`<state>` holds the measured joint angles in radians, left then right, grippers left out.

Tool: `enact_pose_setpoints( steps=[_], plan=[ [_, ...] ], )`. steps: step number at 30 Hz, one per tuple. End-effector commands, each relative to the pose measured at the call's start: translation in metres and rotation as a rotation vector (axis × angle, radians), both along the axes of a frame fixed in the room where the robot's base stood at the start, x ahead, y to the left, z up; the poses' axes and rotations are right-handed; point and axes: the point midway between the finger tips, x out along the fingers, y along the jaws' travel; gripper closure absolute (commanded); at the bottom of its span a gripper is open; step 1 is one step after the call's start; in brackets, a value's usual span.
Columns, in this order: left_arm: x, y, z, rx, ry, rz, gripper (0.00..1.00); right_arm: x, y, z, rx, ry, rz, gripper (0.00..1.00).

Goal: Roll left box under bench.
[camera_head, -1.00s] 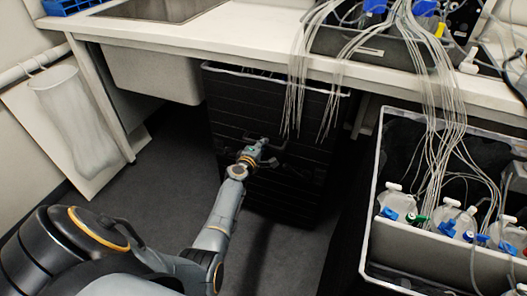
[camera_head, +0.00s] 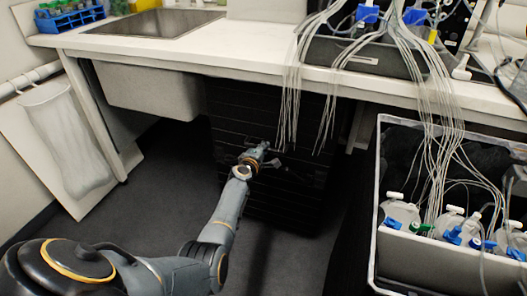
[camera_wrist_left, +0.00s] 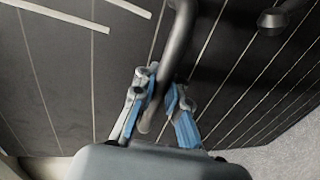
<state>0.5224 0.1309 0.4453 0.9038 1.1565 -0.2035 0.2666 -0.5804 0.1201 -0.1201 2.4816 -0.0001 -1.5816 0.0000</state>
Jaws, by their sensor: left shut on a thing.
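The left box is a tall black box with thin horizontal lines (camera_head: 290,205). It stands on the dark floor with its upper part beneath the white bench (camera_head: 215,47). My left gripper (camera_head: 262,150) is at the front face of the box. In the left wrist view the blue-padded fingers of my left gripper (camera_wrist_left: 162,108) are closed around a dark bar handle (camera_wrist_left: 180,40) on the box (camera_wrist_left: 80,60). The lower end of the handle shows between the fingers. The box's top is hidden under the bench. My right gripper is not in view.
A second, open box (camera_head: 376,225) with bottles stands at the right, joined by tubes (camera_head: 440,130) to a tray (camera_head: 365,58) on the bench. Some tubes hang before the left box. A sink basin (camera_head: 150,90) is under the bench. Floor (camera_head: 150,200) is clear at the left.

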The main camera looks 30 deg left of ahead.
Motion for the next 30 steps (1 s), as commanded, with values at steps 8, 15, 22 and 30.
enact_pose_setpoints(
  steps=[8, 15, 22, 30],
  plan=[
    [0.002, -0.001, 0.004, 0.001, -0.006, -0.002, 0.80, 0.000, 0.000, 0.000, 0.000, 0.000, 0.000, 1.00],
    [0.001, -0.001, 0.002, 0.001, -0.003, -0.001, 0.64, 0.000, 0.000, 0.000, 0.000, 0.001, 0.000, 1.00],
    [-0.002, -0.002, 0.001, 0.000, -0.003, -0.002, 0.64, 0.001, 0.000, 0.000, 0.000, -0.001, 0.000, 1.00],
    [-0.028, -0.008, 0.006, 0.001, -0.003, 0.000, 0.64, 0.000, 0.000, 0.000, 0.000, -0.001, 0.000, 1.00]
  ],
)
